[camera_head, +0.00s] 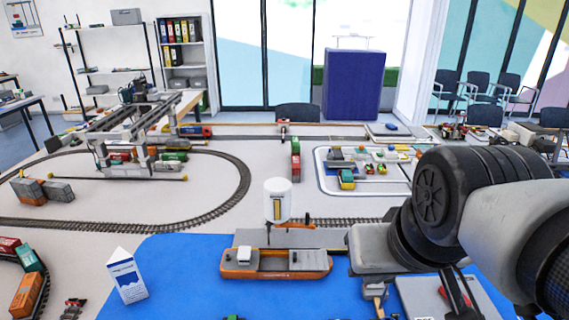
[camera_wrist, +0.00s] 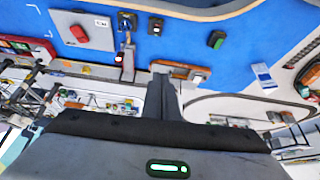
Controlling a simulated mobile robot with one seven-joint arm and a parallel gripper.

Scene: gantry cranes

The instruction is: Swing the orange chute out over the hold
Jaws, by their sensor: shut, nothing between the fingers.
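The orange chute (camera_head: 291,226) shows at the foot of the white silo (camera_head: 277,199) in the head view. It runs sideways above the grey quay (camera_head: 244,238), behind the ship and not over it. The orange and grey ship (camera_head: 277,272) lies on the blue mat in front, with a white cabin at its left and its long open hold (camera_head: 290,261) to the right. It also shows in the wrist view (camera_wrist: 180,71), partly covered by my gripper. My gripper (camera_wrist: 162,82) is shut and empty there. In the head view its fingertips cannot be made out.
A milk carton (camera_head: 126,275) stands on the blue mat at left. A grey panel (camera_wrist: 92,35) with a red control and small levers (camera_wrist: 127,22) beside it sit near my arm. Rail track (camera_head: 190,223) and a gantry crane (camera_head: 135,125) lie beyond.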

